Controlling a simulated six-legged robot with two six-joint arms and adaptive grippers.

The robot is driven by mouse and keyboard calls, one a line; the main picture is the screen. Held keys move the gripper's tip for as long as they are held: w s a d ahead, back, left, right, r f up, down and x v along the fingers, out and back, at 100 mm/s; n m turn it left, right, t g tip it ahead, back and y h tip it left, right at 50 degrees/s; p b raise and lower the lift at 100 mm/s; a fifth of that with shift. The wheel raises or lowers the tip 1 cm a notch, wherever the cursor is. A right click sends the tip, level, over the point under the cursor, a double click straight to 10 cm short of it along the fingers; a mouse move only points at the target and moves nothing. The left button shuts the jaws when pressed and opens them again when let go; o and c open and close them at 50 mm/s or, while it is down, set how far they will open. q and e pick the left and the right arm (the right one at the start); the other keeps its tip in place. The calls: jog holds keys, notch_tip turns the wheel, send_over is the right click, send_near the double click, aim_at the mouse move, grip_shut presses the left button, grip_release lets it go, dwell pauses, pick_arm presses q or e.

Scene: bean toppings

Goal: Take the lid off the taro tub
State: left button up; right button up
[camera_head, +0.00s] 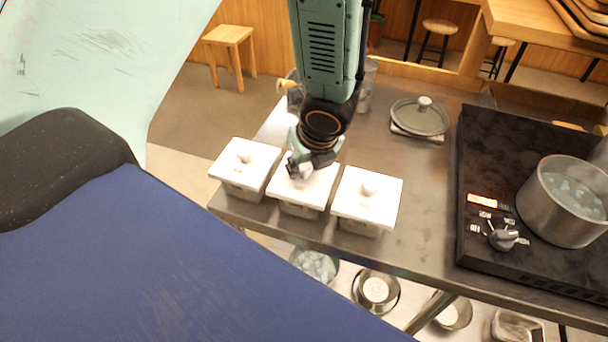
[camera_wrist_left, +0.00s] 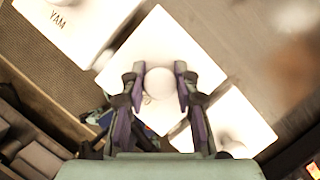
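Three white-lidded tubs stand in a row on the steel counter: a left tub (camera_head: 244,168), a middle tub (camera_head: 302,192) and a right tub (camera_head: 367,198). Each lid has a round white knob. My left gripper (camera_head: 298,166) is over the middle tub, pointing down. In the left wrist view its fingers (camera_wrist_left: 159,92) are apart, one on each side of the middle lid's knob (camera_wrist_left: 159,83), with little gap. The lid at the upper left reads YAM (camera_wrist_left: 82,30). The middle lid's label is mostly hidden, so I cannot read taro. My right gripper is not in view.
A metal pot (camera_head: 566,203) stands on the black stove (camera_head: 475,150) at the right. Bowls (camera_head: 376,290) sit on a lower shelf. Counter (camera_head: 425,180) is clear between the right tub and stove.

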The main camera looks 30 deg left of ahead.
pick_arm(q)
jog(key=shift+s, duration=0.1)
jog(key=c, duration=0.4)
grip_shut()
jog(key=shift+r, duration=0.1)
notch_tip(320, 180, up, 9)
jog(key=p, duration=0.6)
jog(key=shift+r, duration=0.45)
